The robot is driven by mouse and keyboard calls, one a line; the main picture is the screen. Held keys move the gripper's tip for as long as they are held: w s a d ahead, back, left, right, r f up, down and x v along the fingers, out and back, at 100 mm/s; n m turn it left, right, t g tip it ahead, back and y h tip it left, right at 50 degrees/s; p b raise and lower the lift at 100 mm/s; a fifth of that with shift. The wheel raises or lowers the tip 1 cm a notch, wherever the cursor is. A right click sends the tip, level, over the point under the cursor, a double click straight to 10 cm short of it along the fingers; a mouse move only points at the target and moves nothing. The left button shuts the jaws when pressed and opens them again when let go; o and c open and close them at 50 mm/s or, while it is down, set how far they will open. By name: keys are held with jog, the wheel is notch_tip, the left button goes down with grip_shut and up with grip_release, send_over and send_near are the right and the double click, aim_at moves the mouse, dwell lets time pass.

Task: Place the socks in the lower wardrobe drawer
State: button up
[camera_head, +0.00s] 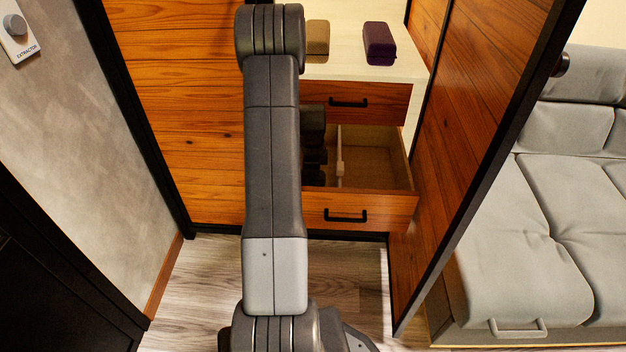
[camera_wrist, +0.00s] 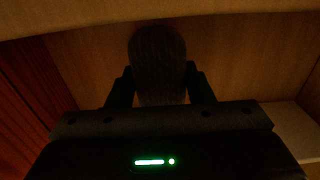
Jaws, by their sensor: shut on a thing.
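The lower wardrobe drawer (camera_head: 400,205) is pulled open, with its wooden front and dark handle facing me. My gripper (camera_wrist: 160,78) is shut on a dark, rounded, textured bundle, which looks like the socks (camera_wrist: 158,55). In the wrist view the bundle stands between the two fingers, with pale drawer boards behind it. In the head view my arm hides most of the gripper and the bundle; only dark gripper parts show at the left inside the drawer. I cannot tell whether the bundle touches the drawer bottom.
The upper drawer (camera_head: 390,97) is shut above. A tan item (camera_head: 317,38) and a purple item (camera_head: 379,43) lie on the pale shelf. A wooden side panel (camera_head: 465,130) stands close on the right, with a grey sofa (camera_head: 530,230) beyond. A small pale strip (camera_head: 340,165) shows inside the drawer.

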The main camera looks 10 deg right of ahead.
jog(key=shift+f, duration=0.3)
jog(key=o, duration=1)
notch_tip(320, 180, up, 12)
jog(key=p, duration=0.3)
jog(key=shift+r+p, duration=0.15)
jog(key=shift+p, duration=0.15)
